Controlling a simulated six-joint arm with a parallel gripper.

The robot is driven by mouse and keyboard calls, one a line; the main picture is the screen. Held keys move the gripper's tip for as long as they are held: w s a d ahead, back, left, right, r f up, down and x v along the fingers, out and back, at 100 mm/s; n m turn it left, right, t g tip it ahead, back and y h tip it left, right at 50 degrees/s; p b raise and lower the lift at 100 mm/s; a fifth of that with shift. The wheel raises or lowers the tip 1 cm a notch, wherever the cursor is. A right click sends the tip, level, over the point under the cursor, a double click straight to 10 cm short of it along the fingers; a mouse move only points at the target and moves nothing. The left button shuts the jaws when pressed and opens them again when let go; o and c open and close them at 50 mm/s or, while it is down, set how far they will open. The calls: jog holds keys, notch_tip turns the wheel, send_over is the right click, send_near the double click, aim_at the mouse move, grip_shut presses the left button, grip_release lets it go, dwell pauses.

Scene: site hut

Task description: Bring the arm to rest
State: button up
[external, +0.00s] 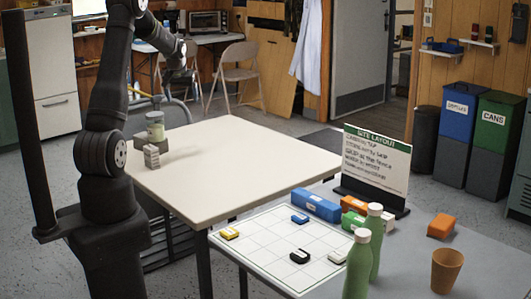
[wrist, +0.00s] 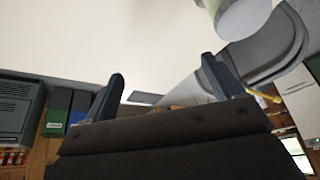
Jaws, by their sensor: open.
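My gripper (external: 188,76) is held in the air above the far left part of the cream table (external: 235,165), clear of everything on it. In the wrist view, the two dark fingers of my gripper (wrist: 161,68) stand wide apart with nothing between them. The table top (wrist: 90,35) fills the upper part of that view. My arm is raised and bent over at the left of the external view.
A gridded board (external: 275,225) with small blocks, a sign (external: 376,160), green bottles (external: 358,265) and an orange-brown cup (external: 446,270) are at front right. The table's middle is clear.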

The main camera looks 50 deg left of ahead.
jog(key=w+f+m, duration=0.1)
jog(key=w+f, duration=0.4)
jog(key=w, duration=0.6)
jog(key=s+a+f, duration=0.1)
jog(key=a+f, duration=0.5)
jog(key=a, duration=0.3)
jog(key=shift+a+f, duration=0.3)
jog(key=shift+a, duration=0.05)
